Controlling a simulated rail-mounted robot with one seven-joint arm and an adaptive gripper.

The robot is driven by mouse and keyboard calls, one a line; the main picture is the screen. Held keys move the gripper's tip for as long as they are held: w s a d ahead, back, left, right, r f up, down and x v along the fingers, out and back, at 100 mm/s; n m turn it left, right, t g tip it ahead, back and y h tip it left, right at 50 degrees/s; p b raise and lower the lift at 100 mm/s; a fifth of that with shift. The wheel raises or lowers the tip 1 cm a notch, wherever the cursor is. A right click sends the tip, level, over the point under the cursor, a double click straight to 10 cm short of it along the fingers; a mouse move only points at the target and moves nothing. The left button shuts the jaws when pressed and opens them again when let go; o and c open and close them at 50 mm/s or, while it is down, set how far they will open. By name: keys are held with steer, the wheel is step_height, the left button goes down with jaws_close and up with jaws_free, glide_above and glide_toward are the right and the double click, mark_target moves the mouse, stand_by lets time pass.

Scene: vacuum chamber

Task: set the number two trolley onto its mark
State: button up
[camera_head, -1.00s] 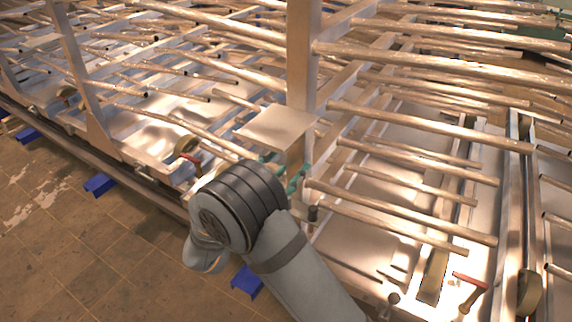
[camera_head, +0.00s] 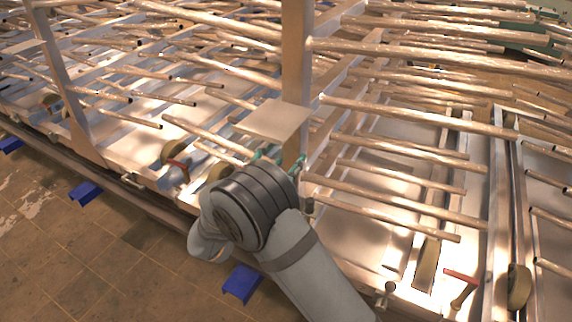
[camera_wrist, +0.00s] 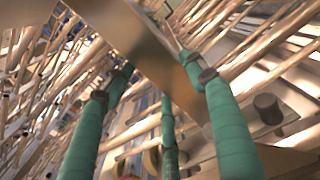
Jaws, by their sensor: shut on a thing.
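A long metal frame with rows of rods, which looks like the trolley, fills most of the head view; an upright post (camera_head: 297,55) of it stands near the middle. A flat plate (camera_head: 272,120) is fixed on that post. My gripper (camera_head: 285,161) has its green fingers around the post, just below the plate. In the wrist view the green fingers (camera_wrist: 160,68) reach up on both sides of a smooth metal surface (camera_wrist: 150,45). The exact contact is partly hidden by my wrist. I see no number and no floor mark.
Blue blocks (camera_head: 86,193) lie on the brown tiled floor (camera_head: 120,260) along the frame's near edge. Wheels (camera_head: 174,152) and a red-handled part (camera_head: 461,284) show near the lower edge. Rods crowd the space behind and to the right. The floor at lower left is open.

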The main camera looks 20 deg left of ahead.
steer(key=shift+w+d+f, duration=0.1)
steer(key=shift+w+d, duration=0.1)
steer(key=shift+w, duration=0.45)
steer(key=shift+w+d, duration=0.15)
steer(key=shift+w, duration=0.45)
steer(key=shift+s, duration=0.25)
steer(key=o, duration=1.7)
steer(key=shift+s+a, duration=0.1)
steer(key=shift+a, duration=0.05)
steer(key=shift+s, duration=0.1)
steer(key=s, duration=0.4)
steer(key=s+a, duration=0.1)
steer(key=s, duration=0.2)
steer(key=s+a, duration=0.1)
steer(key=s, duration=0.3)
steer(key=shift+s, duration=0.35)
steer(key=shift+w, duration=0.1)
